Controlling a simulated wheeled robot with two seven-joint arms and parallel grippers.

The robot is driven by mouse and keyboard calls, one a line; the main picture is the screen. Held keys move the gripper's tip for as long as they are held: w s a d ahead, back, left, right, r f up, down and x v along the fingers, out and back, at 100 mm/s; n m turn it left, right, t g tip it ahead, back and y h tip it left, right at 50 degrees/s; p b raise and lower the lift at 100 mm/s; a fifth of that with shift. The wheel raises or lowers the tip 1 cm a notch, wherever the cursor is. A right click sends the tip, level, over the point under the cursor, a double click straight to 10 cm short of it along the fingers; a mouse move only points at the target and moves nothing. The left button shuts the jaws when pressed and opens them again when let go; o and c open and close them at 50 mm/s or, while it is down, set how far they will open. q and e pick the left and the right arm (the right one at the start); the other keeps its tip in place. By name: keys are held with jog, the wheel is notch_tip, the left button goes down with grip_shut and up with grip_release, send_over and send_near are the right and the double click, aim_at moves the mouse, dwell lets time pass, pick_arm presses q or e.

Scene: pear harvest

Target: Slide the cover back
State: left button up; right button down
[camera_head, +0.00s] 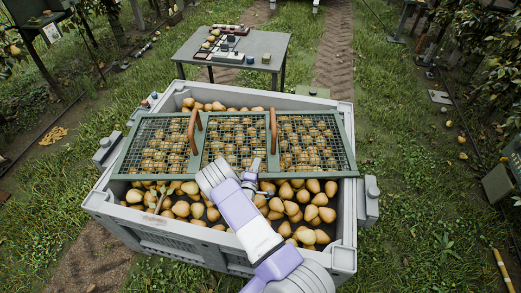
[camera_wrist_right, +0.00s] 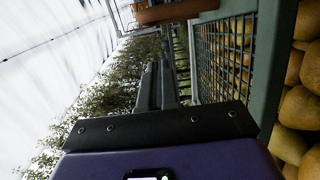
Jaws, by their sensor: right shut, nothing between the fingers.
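The cover (camera_head: 237,176) is a green frame with wire mesh in three panels. It lies across the middle and back of a grey crate (camera_head: 110,202) full of pears. Two brown handles stand on it, a left one (camera_head: 193,131) and a right one (camera_head: 273,131). My right gripper (camera_head: 256,166) is shut and empty at the cover's near edge, just on the near side of the right handle. In the right wrist view its fingers (camera_wrist_right: 157,86) are together beside the green frame (camera_wrist_right: 268,60) and mesh, with a brown handle (camera_wrist_right: 172,11) ahead. I cannot tell whether they touch the frame. My left gripper is out of view.
Uncovered pears (camera_head: 300,205) fill the crate's near part, and a strip shows behind the cover. A grey table (camera_head: 262,48) with small items stands behind the crate. Grass lies on both sides. A dark box (camera_head: 500,183) is at the right edge.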

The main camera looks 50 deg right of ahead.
aim_at(275, 139)
jog(key=s+d+b+x, duration=0.1)
jog(key=s+b+x, duration=0.1)
jog(key=x, duration=1)
jog(key=shift+s+d, duration=0.2)
jog(key=shift+d, duration=0.25)
jog(key=shift+s+d+f+b, duration=0.1)
jog(key=shift+s+d+b, duration=0.05)
jog(key=shift+d+b, duration=0.45)
jog(key=shift+s+d+b, duration=0.2)
jog(key=shift+d+b, duration=0.15)
jog(key=shift+d, duration=0.15)
jog(key=shift+a, duration=0.1)
